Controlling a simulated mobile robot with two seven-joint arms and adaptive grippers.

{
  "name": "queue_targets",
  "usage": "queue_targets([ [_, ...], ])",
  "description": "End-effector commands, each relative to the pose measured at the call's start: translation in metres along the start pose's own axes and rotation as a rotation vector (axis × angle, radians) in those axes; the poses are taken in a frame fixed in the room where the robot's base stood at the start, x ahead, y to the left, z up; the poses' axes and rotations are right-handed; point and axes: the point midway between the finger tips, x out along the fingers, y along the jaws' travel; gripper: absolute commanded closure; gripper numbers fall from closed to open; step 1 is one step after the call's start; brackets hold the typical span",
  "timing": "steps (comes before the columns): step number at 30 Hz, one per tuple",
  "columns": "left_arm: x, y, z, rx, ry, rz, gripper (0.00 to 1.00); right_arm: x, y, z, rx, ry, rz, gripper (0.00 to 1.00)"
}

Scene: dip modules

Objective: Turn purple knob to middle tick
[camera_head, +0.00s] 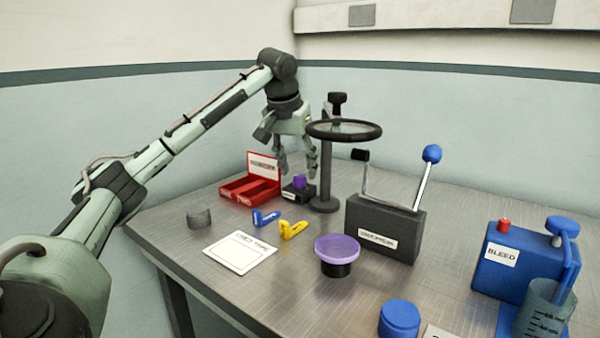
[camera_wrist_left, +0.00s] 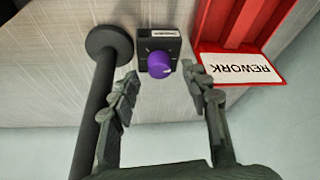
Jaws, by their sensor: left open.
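The small purple knob (camera_head: 299,182) sits on a black box (camera_head: 298,195) on the table, between the red tray and a black post. In the left wrist view the purple knob (camera_wrist_left: 158,64) shows round, with a pale pointer mark toward its right side. The black box (camera_wrist_left: 172,46) has a white label and pale tick marks, too small to read surely. My left gripper (camera_head: 297,168) points down by the knob. In the left wrist view its open fingers (camera_wrist_left: 167,98) stand apart on either side of the knob's line, empty, and apparently not touching it. My right gripper is not in view.
The black post with handwheel (camera_head: 345,130) stands close to the knob's right. The red REWORK tray (camera_head: 250,190) is close on its left. Blue (camera_head: 265,218) and yellow (camera_head: 293,230) clips, a wide purple-topped button (camera_head: 338,248) and a dark lever box (camera_head: 384,228) stand nearer.

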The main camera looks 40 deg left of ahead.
Motion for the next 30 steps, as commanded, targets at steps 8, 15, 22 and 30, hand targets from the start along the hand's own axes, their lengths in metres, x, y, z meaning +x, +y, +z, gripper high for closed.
queue_targets([
  [8, 0.022, 0.000, 0.000, 0.000, 0.000, 0.000, 0.53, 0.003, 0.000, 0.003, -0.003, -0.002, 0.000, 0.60],
  [15, 0.022, 0.000, 0.000, -0.001, 0.001, 0.000, 0.55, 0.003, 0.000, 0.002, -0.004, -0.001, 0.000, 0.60],
  [22, 0.022, 0.000, 0.000, -0.001, 0.001, 0.000, 0.83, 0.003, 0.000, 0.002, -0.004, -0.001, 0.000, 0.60],
  [30, 0.022, 0.000, 0.000, 0.001, 0.001, 0.001, 1.00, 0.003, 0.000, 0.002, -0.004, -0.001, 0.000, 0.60],
])
